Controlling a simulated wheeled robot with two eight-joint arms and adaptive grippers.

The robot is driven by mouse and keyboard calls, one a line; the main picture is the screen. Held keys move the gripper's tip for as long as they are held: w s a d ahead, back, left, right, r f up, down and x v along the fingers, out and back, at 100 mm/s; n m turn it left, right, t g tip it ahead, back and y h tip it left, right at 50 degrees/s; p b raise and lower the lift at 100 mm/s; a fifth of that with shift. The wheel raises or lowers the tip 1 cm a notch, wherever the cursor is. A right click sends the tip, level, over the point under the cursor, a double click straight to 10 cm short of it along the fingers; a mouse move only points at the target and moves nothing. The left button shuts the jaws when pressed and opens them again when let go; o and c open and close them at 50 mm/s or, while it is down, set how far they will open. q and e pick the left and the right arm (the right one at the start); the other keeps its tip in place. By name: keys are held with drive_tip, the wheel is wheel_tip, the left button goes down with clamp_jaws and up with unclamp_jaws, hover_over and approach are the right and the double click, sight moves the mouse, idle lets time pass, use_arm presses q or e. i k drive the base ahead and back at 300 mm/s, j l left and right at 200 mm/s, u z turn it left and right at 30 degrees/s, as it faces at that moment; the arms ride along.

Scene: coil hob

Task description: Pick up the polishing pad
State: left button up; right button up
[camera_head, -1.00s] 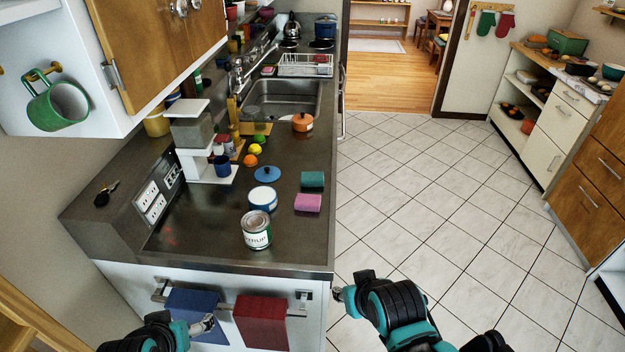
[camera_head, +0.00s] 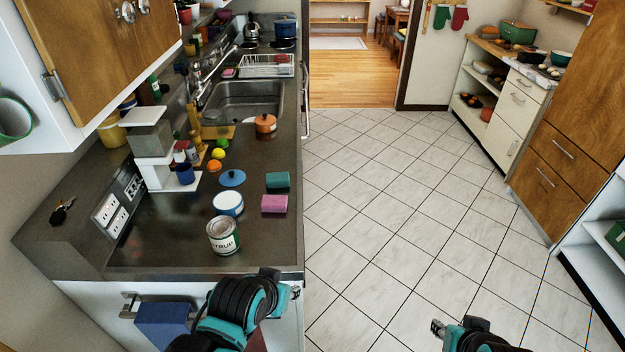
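Two sponge-like blocks lie on the dark counter near its right edge, a teal one (camera_head: 278,180) and a pink one (camera_head: 274,204) just in front of it. I cannot tell which is the polishing pad. My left gripper (camera_head: 295,291) is at the counter's front right corner, nearer to me than both blocks and apart from them. My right gripper (camera_head: 437,328) is over the tiled floor, well right of the counter. Both grippers show too small to tell whether they are open or shut. No block is held.
A syrup can (camera_head: 223,237), a white-and-blue tub (camera_head: 228,204) and a blue lid (camera_head: 232,178) stand left of the blocks. An orange pot (camera_head: 265,124) is behind them. A blue towel (camera_head: 163,319) hangs on the counter front. The tiled floor right of the counter is clear.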

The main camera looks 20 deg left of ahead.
sight(276, 180)
drive_tip(key=i+l+z, duration=0.25)
drive_tip(key=l, duration=0.2)
drive_tip(key=i+l+z, duration=0.25)
drive_tip(key=l, duration=0.15)
drive_tip(key=i+l+z, duration=0.2)
drive_tip(key=l, duration=0.2)
drive_tip(key=i+u, duration=0.45)
drive_tip(key=i+l+u, duration=0.2)
drive_tip(key=u, duration=0.2)
drive_tip(key=i+u, duration=0.25)
drive_tip(key=u, duration=0.2)
drive_tip(key=i+u, duration=0.25)
drive_tip(key=u, duration=0.25)
drive_tip(key=i+u, duration=0.25)
drive_tip(key=u, duration=0.2)
drive_tip(key=i+l+u, duration=0.2)
drive_tip(key=u, duration=0.25)
drive_tip(key=i+l+u, duration=0.15)
drive_tip(key=l+u, duration=0.15)
drive_tip(key=u, duration=0.2)
